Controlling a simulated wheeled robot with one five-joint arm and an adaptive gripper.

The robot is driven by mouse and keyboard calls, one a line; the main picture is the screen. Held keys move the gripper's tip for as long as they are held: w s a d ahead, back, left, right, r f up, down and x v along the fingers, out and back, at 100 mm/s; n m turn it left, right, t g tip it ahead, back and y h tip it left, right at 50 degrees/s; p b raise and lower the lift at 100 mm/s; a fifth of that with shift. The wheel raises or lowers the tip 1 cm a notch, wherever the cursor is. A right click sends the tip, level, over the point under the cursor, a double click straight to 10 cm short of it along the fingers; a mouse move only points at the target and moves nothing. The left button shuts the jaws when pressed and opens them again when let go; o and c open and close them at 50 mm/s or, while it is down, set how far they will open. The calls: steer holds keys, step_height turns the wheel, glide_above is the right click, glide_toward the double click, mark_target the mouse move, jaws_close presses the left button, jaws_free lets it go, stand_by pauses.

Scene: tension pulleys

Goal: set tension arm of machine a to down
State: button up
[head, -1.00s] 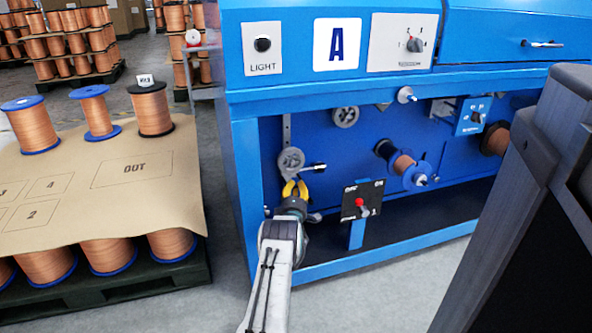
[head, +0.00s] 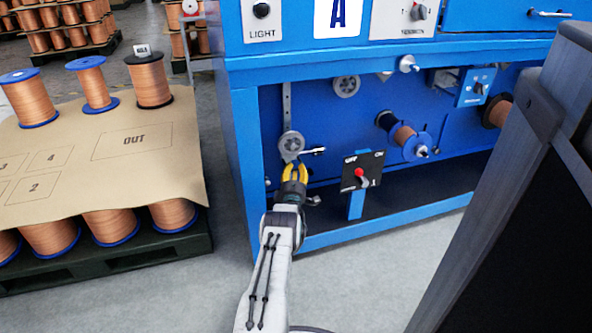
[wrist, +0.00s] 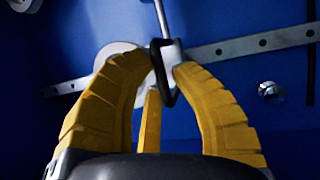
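Machine A is the blue machine with the white "A" sign (head: 338,14). In its open bay, the tension arm shows as a grey pulley (head: 291,144) on an upright slotted bar (head: 287,104), with a short rod to the right. My gripper (head: 294,166) has yellow fingers and meets the arm from below. In the wrist view, the curved fingers (wrist: 160,68) close on a small grey-and-black end piece of the tension arm (wrist: 166,78). A pale disc (wrist: 118,50) lies behind, partly hidden by the left finger.
An OFF/ON switch box (head: 362,171) with a red knob stands close right of my gripper. A copper spool (head: 403,136) is mounted further right. A pallet with copper spools and a paper sheet (head: 75,185) is left. A dark post (head: 505,180) fills the right side.

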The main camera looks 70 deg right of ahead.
steer(key=o, duration=0.4)
steer(key=shift+s+f, duration=0.1)
steer(key=shift+s+a, duration=0.1)
steer(key=shift+a, duration=0.1)
steer(key=v, duration=1.1)
steer(key=shift+a, duration=0.25)
steer(key=shift+f, duration=0.1)
steer(key=shift+a, duration=0.1)
stand_by(0.6)
